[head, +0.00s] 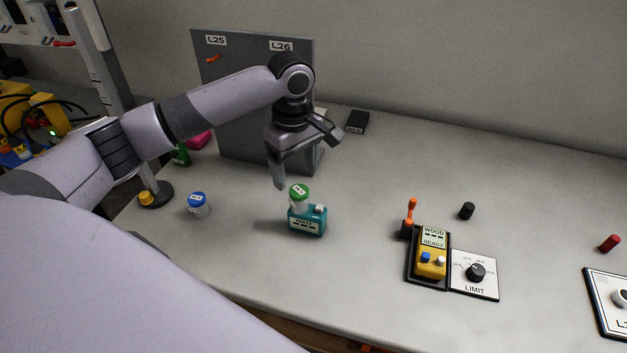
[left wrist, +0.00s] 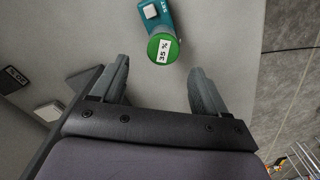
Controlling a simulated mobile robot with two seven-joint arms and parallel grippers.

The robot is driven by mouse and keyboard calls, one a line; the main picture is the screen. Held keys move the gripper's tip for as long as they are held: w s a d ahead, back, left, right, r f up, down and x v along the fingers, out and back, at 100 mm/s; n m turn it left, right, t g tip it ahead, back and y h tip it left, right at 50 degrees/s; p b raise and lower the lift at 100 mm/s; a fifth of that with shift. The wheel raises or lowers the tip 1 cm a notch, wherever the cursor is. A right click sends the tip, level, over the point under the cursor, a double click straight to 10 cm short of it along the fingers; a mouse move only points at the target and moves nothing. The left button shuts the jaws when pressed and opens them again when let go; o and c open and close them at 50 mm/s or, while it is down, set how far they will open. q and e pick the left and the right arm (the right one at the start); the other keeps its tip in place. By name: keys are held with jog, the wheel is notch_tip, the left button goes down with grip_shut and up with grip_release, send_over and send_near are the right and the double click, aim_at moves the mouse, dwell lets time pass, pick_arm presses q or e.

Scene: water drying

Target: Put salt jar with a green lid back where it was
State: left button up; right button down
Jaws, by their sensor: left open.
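The salt jar with a green lid (head: 299,196) stands upright at a teal device (head: 310,225) with a display that seems to read WAIT. I cannot tell exactly how it is seated there. The left wrist view shows the round lid (left wrist: 163,50), labelled 35 %, beside the teal device (left wrist: 153,14). My left gripper (head: 293,163) is open and empty, just above and behind the jar in the head view. In the left wrist view the lid lies near the gap between the fingertips (left wrist: 159,68). My right gripper is not in view.
A blue-lidded jar (head: 198,205) stands to the left. A grey panel (head: 235,100) marked L25 and L26 rises behind my arm. A yellow meter (head: 432,253) and LIMIT dial (head: 476,272) lie to the right. The table (head: 365,190) is clear between the teal device and the meter.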

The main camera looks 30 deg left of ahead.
aim_at(297, 189)
pick_arm(q)
jog(key=shift+w+f, duration=0.2)
jog(key=f, duration=0.4)
jog(key=s+f, duration=0.1)
jog(key=f, duration=0.1)
jog(key=shift+d+f, duration=0.2)
jog(key=shift+f, duration=0.15)
jog(key=shift+w, duration=0.1)
jog(key=c, duration=1.1)
jog(key=shift+c, duration=0.2)
